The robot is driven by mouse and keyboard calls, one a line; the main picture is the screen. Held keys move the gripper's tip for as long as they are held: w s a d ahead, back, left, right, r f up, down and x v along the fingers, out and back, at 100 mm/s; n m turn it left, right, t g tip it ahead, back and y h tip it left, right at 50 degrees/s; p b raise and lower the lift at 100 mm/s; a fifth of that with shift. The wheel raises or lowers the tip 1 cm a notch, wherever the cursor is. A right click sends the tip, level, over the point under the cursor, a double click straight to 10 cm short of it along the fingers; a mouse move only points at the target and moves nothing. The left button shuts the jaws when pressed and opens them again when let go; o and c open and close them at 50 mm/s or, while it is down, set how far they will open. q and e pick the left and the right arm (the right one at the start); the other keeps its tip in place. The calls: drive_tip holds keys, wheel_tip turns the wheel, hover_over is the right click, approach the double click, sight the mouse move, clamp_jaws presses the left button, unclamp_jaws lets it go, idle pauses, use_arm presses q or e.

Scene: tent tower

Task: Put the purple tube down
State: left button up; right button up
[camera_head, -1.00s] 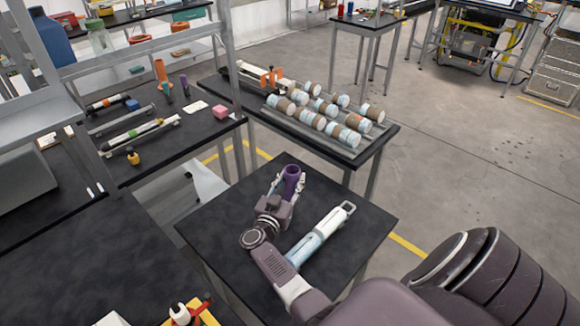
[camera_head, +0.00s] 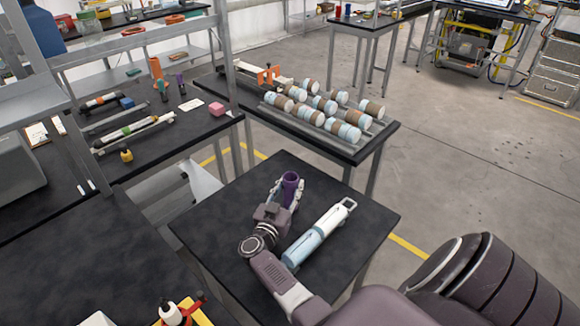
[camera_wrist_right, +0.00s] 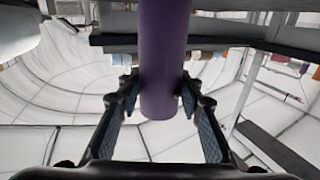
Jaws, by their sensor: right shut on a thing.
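The purple tube (camera_head: 290,185) stands roughly upright in my right gripper (camera_head: 286,192), over the near small black table (camera_head: 345,255). The gripper's two fingers close around the tube from both sides. In the right wrist view the purple tube (camera_wrist_right: 163,60) runs between the padded fingers of the right gripper (camera_wrist_right: 160,88). The tube's lower end is hidden behind the gripper in the head view, so I cannot tell whether it touches the table. My left gripper is not in view.
A white and pale blue cylinder (camera_head: 318,236) with a handle lies on the same table, right of my gripper. A rack of striped cylinders (camera_head: 325,110) is on the table behind.

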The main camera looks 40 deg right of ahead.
drive_tip(key=o, duration=1.2)
drive_tip(key=shift+w+f, duration=0.1)
drive_tip(key=shift+o, duration=0.2)
drive_tip(key=shift+r, duration=0.2)
drive_tip(key=v, duration=0.7)
drive_tip(key=shift+s+a, duration=0.2)
drive_tip(key=shift+a, duration=0.05)
